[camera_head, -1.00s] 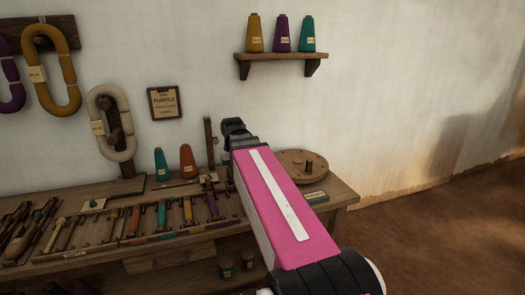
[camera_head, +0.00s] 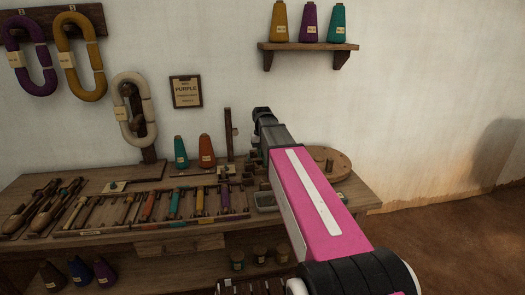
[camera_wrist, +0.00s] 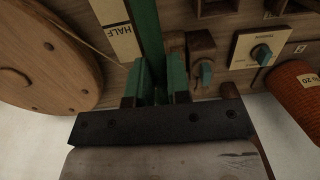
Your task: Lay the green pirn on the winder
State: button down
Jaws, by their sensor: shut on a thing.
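My gripper (camera_wrist: 157,88) is shut on a long dark green piece (camera_wrist: 148,35), which I take to be the green pirn. It stands out between the fingers toward the top of the wrist view, above the bench. A small wooden block with a teal knob (camera_wrist: 204,72) is right of the fingers.
A HALF label (camera_wrist: 120,32) lies close left of the green piece. A dial card (camera_wrist: 258,50) and an orange cone (camera_wrist: 297,88) are at right. A rack of coloured pirns (camera_head: 174,203) lies on the bench (camera_head: 185,236); an upright post (camera_head: 228,134) stands behind.

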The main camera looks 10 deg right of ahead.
jog(key=shift+f, duration=3.45)
jog(key=c, duration=0.7)
grip_release()
jog(key=shift+r, duration=4)
jog(key=shift+s, duration=0.1)
